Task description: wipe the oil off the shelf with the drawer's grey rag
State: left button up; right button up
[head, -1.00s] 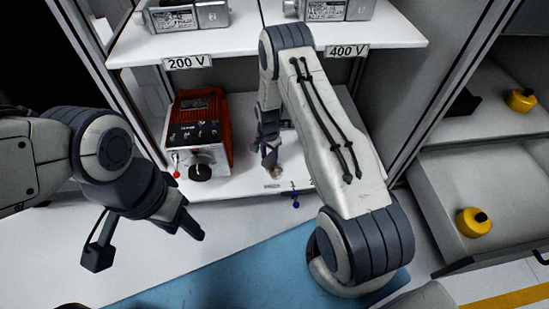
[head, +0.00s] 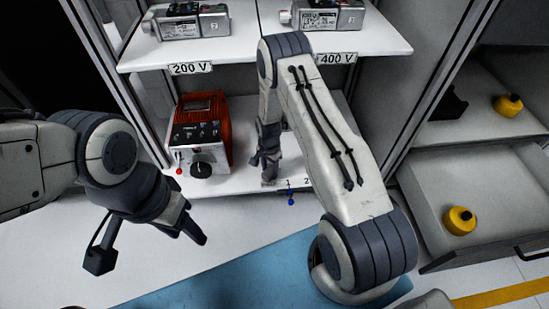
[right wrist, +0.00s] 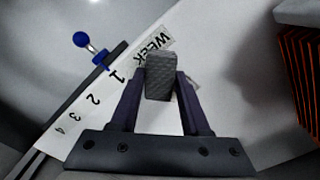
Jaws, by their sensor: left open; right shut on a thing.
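My right gripper (head: 268,170) is over the front edge of the lower white shelf (head: 235,182). In the right wrist view the right gripper (right wrist: 160,95) is shut on the grey rag (right wrist: 160,76), a small folded, textured block held between the fingertips. The rag is close above the shelf surface (right wrist: 225,65); I cannot tell whether it touches. No oil can be made out clearly; the rag and fingers hide part of the shelf. My left gripper (head: 194,230) is open and empty, in front of the shelf at the left. The open drawer (head: 490,190) is at the right.
A red and white power unit (head: 203,135) stands on the lower shelf, left of the right gripper. A blue-knobbed slider (head: 291,198) sits at the shelf's front edge by a WEEK scale (right wrist: 105,90). Yellow containers (head: 459,221) (head: 508,105) are at the right. Metal boxes stand above.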

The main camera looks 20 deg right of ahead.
notch_tip(320, 180, up, 6)
jog(key=p, duration=0.4)
jog(key=shift+f, duration=0.15)
jog(key=shift+p, duration=0.35)
